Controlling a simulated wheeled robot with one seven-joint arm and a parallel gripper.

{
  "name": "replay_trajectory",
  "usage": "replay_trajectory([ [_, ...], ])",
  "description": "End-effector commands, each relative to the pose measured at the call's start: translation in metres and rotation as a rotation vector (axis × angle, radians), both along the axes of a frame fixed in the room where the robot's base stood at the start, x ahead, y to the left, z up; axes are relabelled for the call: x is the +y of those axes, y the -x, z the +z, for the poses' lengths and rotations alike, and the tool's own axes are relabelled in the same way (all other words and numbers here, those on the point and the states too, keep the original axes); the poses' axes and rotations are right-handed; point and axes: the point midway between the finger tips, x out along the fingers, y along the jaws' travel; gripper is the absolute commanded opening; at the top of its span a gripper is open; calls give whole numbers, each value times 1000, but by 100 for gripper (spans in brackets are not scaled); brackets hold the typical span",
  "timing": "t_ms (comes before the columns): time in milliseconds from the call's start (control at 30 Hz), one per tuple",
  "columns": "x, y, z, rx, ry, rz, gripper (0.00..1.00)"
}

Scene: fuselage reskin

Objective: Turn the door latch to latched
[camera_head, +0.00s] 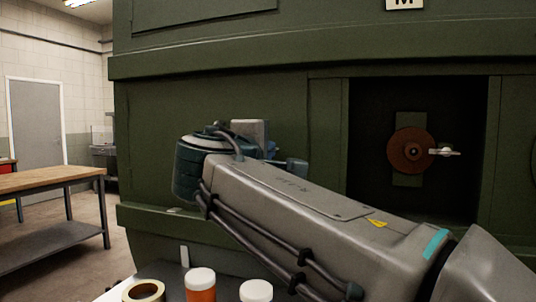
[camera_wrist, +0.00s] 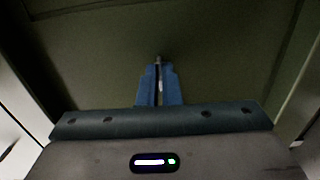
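My gripper (camera_wrist: 159,72) is close to a green panel (camera_wrist: 100,60) in the wrist view. Its two blue fingers are nearly together. A small pale metal piece (camera_wrist: 158,59) shows between and just past their tips. It looks like the door latch's handle, but most of it is hidden by the fingers and its angle cannot be told. In the head view my arm hides the fingers and the panel behind them. A red-brown disc (camera_head: 401,151) with a silver lever (camera_head: 446,152) pointing right sits in a dark recess; I cannot tell whether it belongs to the latch.
The green fuselage wall (camera_head: 230,100) fills most of the head view, with a ledge below. Jars with white lids (camera_head: 200,278) and a tape roll (camera_head: 144,291) are at the bottom. A wooden-topped bench (camera_head: 45,180) stands left, with open floor beside it.

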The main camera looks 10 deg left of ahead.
Motion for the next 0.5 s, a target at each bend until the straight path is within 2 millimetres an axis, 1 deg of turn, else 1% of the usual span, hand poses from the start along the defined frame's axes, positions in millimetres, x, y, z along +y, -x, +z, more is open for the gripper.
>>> replay_trajectory([
  [300,0,0,0,1,-3,0,0],
  [333,0,0,0,1,-3,0,10],
  [400,0,0,0,1,-2,0,26],
  [500,0,0,0,1,-2,0,26],
])
